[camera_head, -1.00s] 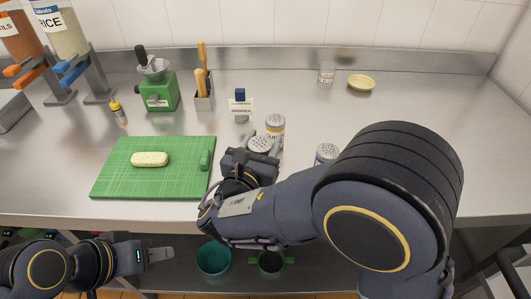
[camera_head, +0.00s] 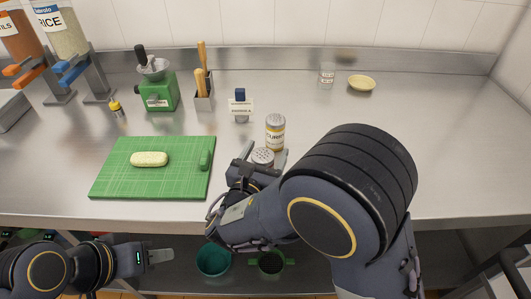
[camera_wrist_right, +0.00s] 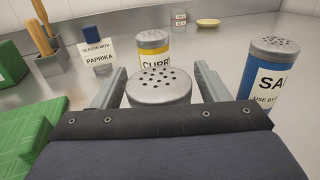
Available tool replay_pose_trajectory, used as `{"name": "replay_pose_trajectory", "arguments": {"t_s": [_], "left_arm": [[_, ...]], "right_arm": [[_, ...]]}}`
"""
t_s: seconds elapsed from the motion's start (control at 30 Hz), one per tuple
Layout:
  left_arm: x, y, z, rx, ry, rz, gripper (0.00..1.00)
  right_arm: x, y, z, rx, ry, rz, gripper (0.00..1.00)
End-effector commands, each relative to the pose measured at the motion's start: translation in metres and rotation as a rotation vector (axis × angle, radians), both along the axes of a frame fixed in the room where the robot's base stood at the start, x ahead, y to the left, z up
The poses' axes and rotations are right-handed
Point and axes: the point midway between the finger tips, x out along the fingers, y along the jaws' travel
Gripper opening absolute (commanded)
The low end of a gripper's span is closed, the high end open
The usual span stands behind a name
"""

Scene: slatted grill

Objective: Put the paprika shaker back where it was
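A shaker with a grey perforated lid (camera_head: 263,156) stands between the fingers of my right gripper (camera_head: 265,155). The same shaker lid (camera_wrist_right: 160,86) shows in the right wrist view; its label is hidden, so I cannot read whether it is paprika. The right gripper (camera_wrist_right: 164,85) is open, with a finger on each side and small gaps beside the lid. A card reading "Season with paprika" (camera_head: 240,107) stands further back. The curry shaker (camera_head: 275,132) is just behind the held-around shaker. My left gripper (camera_head: 160,256) is low at the left, below the counter edge; its opening is unclear.
A blue salt shaker (camera_wrist_right: 269,78) stands to the right in the wrist view. A green cutting board (camera_head: 125,178) lies at the left. A green grinder (camera_head: 160,92) and a utensil holder (camera_head: 203,102) stand behind it. The counter's back right is mostly clear.

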Motion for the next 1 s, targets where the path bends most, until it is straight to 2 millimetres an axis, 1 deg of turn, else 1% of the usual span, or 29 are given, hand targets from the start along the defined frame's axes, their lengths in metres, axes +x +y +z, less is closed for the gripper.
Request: {"name": "replay_pose_trajectory", "arguments": {"t_s": [0.2,0.3,0.37,0.47,0.7,0.8,0.9,1.0], "left_arm": [[0.0,0.0,0.0,0.0,0.0,0.0,0.36],[0.0,0.0,0.006,0.0,0.0,0.0,0.36],[0.0,0.0,0.002,0.0,0.0,0.0,0.36],[0.0,0.0,-0.001,0.0,0.0,0.0,0.36],[0.0,0.0,-0.007,0.0,0.0,0.0,0.36],[0.0,0.0,-0.009,0.0,0.0,0.0,0.36],[0.0,0.0,-0.01,0.0,0.0,0.0,0.36],[0.0,0.0,-0.011,0.0,0.0,0.0,0.36]], "right_arm": [[0.0,0.0,0.001,0.0,0.0,0.0,0.68],[0.0,0.0,0.007,0.001,0.0,0.0,0.68],[-0.006,0.003,0.003,0.001,0.0,0.004,0.68],[-0.022,0.009,0.003,0.001,-0.001,0.005,0.68],[-0.072,0.026,0.003,-0.001,-0.001,0.006,0.68],[-0.089,0.032,0.003,0.0,-0.001,0.004,0.68],[-0.102,0.037,0.004,0.001,0.0,0.004,0.68],[-0.11,0.039,0.004,0.001,-0.001,0.001,0.68]]}}
